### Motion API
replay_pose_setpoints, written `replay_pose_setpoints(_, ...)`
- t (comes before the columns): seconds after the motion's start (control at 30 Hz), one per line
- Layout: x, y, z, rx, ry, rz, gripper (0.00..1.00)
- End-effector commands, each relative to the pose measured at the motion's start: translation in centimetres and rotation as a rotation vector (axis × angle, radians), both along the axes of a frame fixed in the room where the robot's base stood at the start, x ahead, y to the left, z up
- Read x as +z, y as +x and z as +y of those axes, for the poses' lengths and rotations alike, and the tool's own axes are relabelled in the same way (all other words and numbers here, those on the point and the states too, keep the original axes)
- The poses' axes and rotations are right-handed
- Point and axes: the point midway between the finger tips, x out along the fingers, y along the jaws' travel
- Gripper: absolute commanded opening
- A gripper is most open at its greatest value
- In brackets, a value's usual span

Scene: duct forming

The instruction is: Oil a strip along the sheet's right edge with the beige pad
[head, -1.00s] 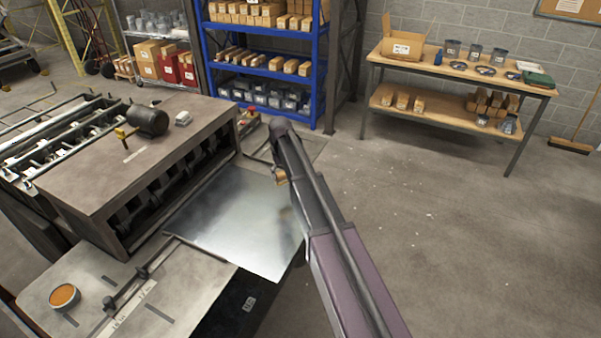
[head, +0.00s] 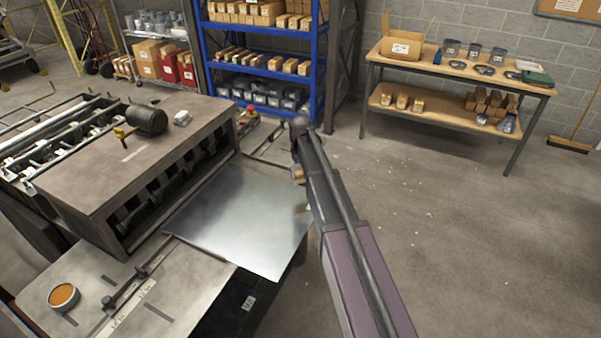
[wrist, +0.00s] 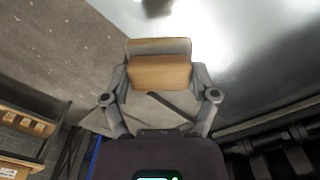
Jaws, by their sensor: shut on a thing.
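The bare metal sheet (head: 240,222) lies flat in front of the dark machine, shiny and grey, with a darker blurred patch near its right edge. In the wrist view the sheet (wrist: 255,50) fills the upper right. My gripper (wrist: 160,82) is shut on the beige pad (wrist: 160,71), which sits crosswise between the two fingers. In the head view only a bit of the pad (head: 298,173) shows beside my arm, at the sheet's far right edge. My arm hides the rest of the gripper there. I cannot tell whether the pad touches the sheet.
The machine housing (head: 130,155) stands along the sheet's left side. A round tin with orange contents (head: 64,297) rests on the front-left plate. A blue shelf (head: 262,75) stands behind.

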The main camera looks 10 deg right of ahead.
Motion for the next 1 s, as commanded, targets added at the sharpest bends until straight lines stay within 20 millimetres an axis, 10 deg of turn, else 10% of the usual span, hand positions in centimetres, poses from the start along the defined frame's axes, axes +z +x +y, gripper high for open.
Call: replay_pose_setpoints(1.0, -5.9, 0.0, 0.2, 0.001, 0.000, 0.000, 0.38)
